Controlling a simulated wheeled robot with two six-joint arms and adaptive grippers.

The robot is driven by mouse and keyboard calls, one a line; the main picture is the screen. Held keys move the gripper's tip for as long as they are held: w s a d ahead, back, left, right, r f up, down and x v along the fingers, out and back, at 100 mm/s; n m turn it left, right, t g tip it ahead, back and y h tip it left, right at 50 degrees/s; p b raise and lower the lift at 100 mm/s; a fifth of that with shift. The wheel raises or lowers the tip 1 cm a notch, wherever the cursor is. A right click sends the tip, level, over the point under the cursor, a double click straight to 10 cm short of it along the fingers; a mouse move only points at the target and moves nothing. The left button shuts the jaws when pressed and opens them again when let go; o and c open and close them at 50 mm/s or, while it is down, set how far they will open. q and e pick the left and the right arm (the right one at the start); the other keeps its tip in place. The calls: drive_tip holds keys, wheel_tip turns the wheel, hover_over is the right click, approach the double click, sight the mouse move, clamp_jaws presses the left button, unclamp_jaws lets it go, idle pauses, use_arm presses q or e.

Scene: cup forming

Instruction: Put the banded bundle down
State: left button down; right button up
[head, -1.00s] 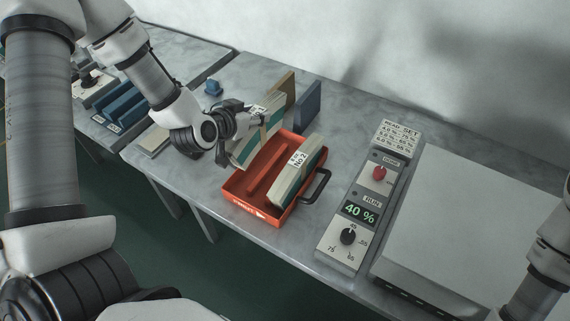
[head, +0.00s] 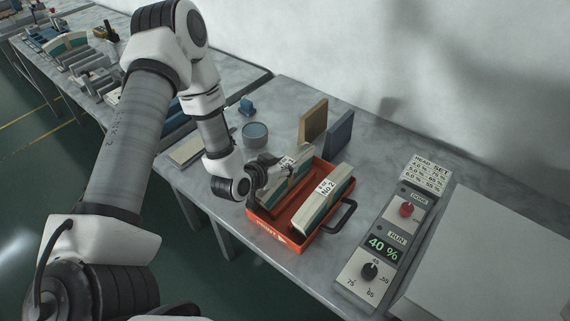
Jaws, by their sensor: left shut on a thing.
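My left gripper (head: 277,172) is shut on a banded bundle (head: 286,186), a pale and green stack with a paper label. The bundle stands in the left part of the orange-red tray (head: 278,236). Whether its lower edge rests on the tray floor is hidden. A second banded bundle marked No 2 (head: 327,204) stands in the right part of the tray, beside the black handle. My right gripper is not in view.
A control panel (head: 385,245) reads 40 % and has a red and a black knob. Brown (head: 313,120) and blue (head: 339,135) upright blocks stand behind the tray. A round grey-blue container (head: 255,134) stands at the back left. A large pale box (head: 490,250) is at right.

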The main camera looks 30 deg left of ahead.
use_arm(q)
drive_tip(key=c, duration=0.7)
unclamp_jaws()
drive_tip(key=shift+r, duration=0.1)
drive_tip(key=p+v, duration=0.1)
drive_tip(key=v, duration=0.9)
drive_tip(key=shift+w+r, duration=0.1)
drive_tip(key=shift+r, duration=0.05)
drive_tip(key=shift+s+a+r+p, duration=0.1)
drive_tip(key=shift+s+r+p, duration=0.45)
drive_tip(key=shift+p, duration=0.65)
drive_tip(key=shift+s+p, duration=0.35)
drive_tip(key=shift+p, duration=0.15)
drive_tip(key=shift+f, duration=0.1)
drive_tip(key=shift+f, duration=0.1)
